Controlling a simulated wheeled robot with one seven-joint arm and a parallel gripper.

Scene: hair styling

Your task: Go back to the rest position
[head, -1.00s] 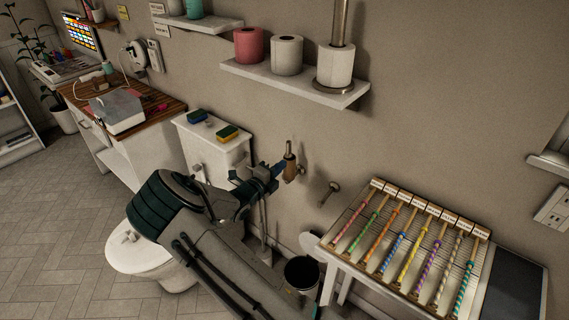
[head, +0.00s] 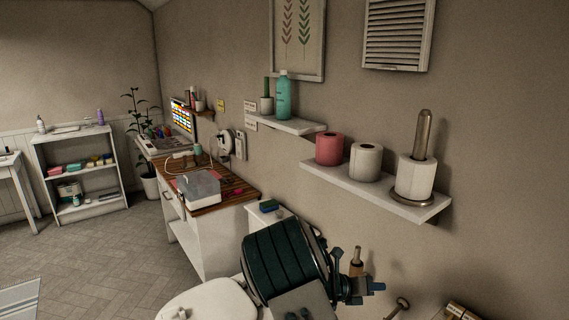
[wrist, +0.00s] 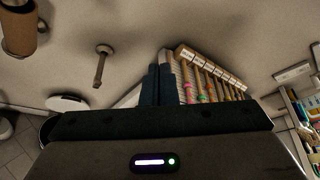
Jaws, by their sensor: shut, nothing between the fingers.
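My gripper (head: 376,286) is low in the head view, right of my arm's dark ribbed section. It is in front of the wall, below the shelf with the rolls. In the wrist view its dark fingers (wrist: 158,84) are together and hold nothing. Behind them is the rack of colourful twisted strands (wrist: 208,82), apart from the fingers as far as I can tell.
A wall shelf (head: 330,176) holds several rolls above my gripper. A brown wall fixture (head: 356,262) and a metal peg (wrist: 102,65) stick out nearby. The white toilet (head: 208,302) is at lower left.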

